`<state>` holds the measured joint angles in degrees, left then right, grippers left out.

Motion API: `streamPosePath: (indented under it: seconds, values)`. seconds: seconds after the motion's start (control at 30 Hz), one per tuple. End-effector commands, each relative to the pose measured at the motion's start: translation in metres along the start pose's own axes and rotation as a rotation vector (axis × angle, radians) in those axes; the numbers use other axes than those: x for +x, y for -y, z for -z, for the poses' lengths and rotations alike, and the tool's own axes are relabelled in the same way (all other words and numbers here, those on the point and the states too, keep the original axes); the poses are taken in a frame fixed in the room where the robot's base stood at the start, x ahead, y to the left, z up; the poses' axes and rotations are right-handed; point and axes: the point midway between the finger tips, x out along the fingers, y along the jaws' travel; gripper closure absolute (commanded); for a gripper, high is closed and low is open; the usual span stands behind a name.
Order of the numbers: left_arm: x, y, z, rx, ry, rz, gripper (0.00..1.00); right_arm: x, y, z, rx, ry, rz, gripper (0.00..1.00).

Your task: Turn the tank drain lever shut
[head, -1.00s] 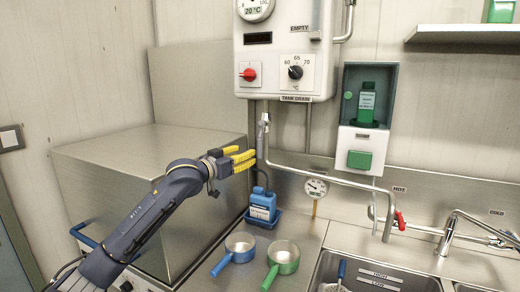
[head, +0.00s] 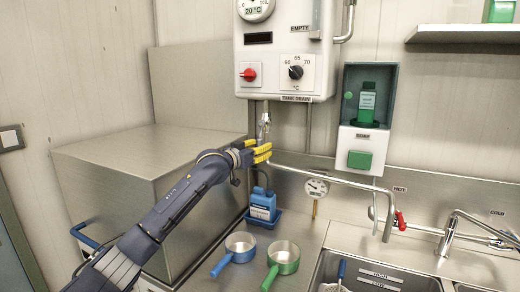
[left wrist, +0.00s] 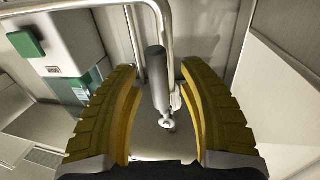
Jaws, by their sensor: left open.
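The white tank box (head: 320,50) hangs on the wall with a "TANK DRAIN" label (head: 296,99) at its lower edge. The small metal drain lever (head: 264,120) sits on the pipework below it. My left gripper (head: 264,152) is open, with yellow fingers, just below the lever in the head view. In the left wrist view a dark grey cylindrical handle (left wrist: 156,78), seemingly the lever's grip, lies between the two open fingers. I cannot tell whether either finger touches it. My right gripper is not in view.
A blue bottle (head: 263,204) stands below the gripper. A large steel box (head: 140,190) is beside my arm. Blue (head: 240,242) and green (head: 283,252) pans sit on the counter.

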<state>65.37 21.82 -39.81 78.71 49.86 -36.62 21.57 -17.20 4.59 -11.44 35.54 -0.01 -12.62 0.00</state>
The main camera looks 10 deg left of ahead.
Motion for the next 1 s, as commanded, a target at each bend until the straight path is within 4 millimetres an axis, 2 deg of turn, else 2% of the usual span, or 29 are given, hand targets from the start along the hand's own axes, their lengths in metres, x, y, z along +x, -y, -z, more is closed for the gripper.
streamPosePath:
  seconds: [0.2, 0.53, 1.0]
  values:
    - [0.0, -0.0002, -0.0001, 0.0, 0.0, 0.0, 0.6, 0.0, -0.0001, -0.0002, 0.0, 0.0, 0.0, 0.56]
    - [-0.0001, -0.0001, -0.0002, 0.0, 0.0, 0.0, 0.99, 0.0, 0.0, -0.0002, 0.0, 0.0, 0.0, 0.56]
    - [-0.0033, 0.0035, -0.0007, -0.012, -0.002, 0.006, 1.0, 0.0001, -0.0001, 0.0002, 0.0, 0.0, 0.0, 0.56]
